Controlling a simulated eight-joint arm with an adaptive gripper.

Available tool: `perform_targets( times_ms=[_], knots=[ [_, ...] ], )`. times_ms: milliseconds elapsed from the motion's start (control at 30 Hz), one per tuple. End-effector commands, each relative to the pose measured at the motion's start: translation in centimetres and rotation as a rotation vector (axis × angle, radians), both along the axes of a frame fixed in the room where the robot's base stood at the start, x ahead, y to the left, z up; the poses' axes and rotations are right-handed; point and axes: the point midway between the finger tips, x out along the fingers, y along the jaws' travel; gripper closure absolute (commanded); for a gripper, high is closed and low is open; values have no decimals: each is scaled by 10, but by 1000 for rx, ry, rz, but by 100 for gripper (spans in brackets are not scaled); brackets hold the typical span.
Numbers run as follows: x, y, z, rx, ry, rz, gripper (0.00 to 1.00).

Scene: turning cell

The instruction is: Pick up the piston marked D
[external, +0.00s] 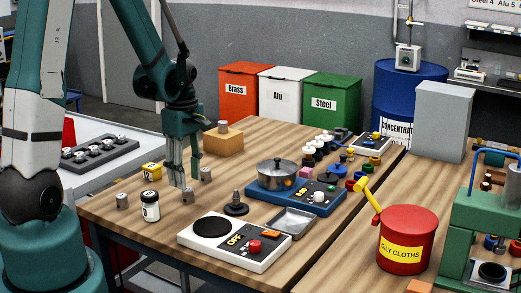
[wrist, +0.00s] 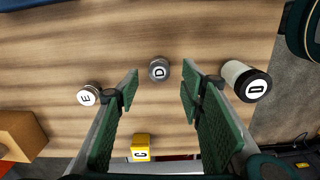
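The piston marked D (wrist: 158,70) is a short grey cylinder with a white letter disc on top. It stands on the wooden table, and in the external view it is the piston (external: 187,196) just below my fingertips. My gripper (external: 185,180) points down, open and empty. In the wrist view the piston shows between and beyond the spread green fingers (wrist: 160,80). A piston marked E (wrist: 88,95) stands to its left; a black-lidded white jar, also marked D (wrist: 247,80), is to its right.
A yellow block marked C (wrist: 140,147) and a wooden block (external: 222,142) with a piston on top are nearby. Another piston (external: 122,201) stands near the table's left edge.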

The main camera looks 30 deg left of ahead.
Motion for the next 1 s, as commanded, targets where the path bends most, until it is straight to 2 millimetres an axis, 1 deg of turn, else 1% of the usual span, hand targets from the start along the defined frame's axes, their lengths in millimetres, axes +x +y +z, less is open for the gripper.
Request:
perform_targets(
  times_ms=[267, 433, 1000],
  knots=[
    [0, 0, 0, 0, 0, 0, 61],
    [0, 0, -5, 0, 0, 0, 61],
    [2, 0, -48, 0, 0, 0, 61]
  ],
)
